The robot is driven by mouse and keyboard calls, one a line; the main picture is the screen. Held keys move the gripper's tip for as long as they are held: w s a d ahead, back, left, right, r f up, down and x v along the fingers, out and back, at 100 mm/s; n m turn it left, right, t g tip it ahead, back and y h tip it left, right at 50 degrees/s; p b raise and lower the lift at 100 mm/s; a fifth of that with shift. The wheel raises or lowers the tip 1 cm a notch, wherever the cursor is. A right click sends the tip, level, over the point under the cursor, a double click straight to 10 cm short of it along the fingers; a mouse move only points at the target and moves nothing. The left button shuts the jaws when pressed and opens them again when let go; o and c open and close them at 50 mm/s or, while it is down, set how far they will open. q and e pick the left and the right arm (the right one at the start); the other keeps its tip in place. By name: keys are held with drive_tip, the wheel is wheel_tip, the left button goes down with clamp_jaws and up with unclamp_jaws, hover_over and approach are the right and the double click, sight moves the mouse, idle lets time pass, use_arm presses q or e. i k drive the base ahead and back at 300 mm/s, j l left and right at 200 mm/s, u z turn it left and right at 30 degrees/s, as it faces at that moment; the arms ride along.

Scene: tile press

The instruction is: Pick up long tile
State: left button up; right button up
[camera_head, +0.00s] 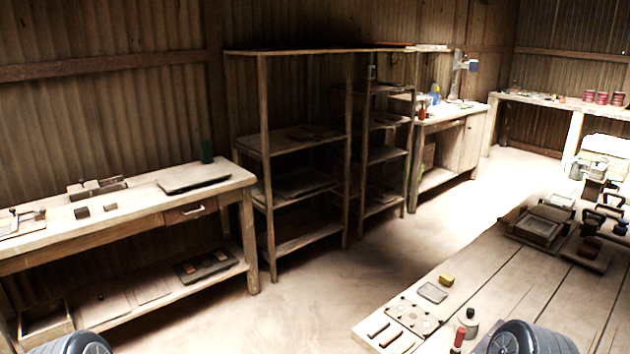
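Narrow, dark brown bars that look like long tiles (378,329) lie side by side on a pale board (426,318) at the near left corner of the right-hand wooden table (480,282). The same board has several round spots. I cannot tell for sure which piece is the long tile. Small dark square pieces (82,212) lie on the left workbench (140,208). Neither of my grippers is in view; only rounded grey parts of my arms show at the bottom edge.
A yellow block (446,280), a small tray (433,292) and a red-topped bottle (458,338) are near the board. Press-like devices (540,225) stand further back on the table. Wooden shelves (300,165) stand along the wall. Open floor (350,285) lies between the benches.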

sight(285, 186)
drive_tip(key=i+j, duration=0.35)
drive_tip(key=i, duration=0.3)
drive_tip(key=i+j+z, duration=0.15)
drive_tip(key=i+j, duration=0.2)
drive_tip(key=i, duration=0.3)
drive_tip(key=i+j, duration=0.45)
drive_tip(key=i, duration=0.15)
drive_tip(key=i+j+z, duration=0.1)
drive_tip(key=i+j, duration=0.35)
drive_tip(key=i, duration=0.2)
drive_tip(key=i+l+u, duration=0.15)
drive_tip(key=i+l, duration=0.15)
drive_tip(key=i+l+u, duration=0.1)
drive_tip(key=i+l, duration=0.2)
drive_tip(key=l, duration=0.2)
drive_tip(key=i+l+u, duration=0.15)
drive_tip(key=l, duration=0.25)
drive_tip(key=i+l+u, duration=0.1)
drive_tip(key=i+l, duration=0.25)
drive_tip(key=i+l+u, duration=0.15)
drive_tip(key=l, duration=0.45)
drive_tip(key=i+l+u, duration=0.1)
drive_tip(key=i+l, duration=0.15)
drive_tip(key=l, duration=0.25)
drive_tip(key=i+l+u, duration=0.15)
drive_tip(key=l, duration=0.35)
drive_tip(key=i+l+u, duration=0.1)
drive_tip(key=l, duration=0.45)
drive_tip(key=i, duration=0.1)
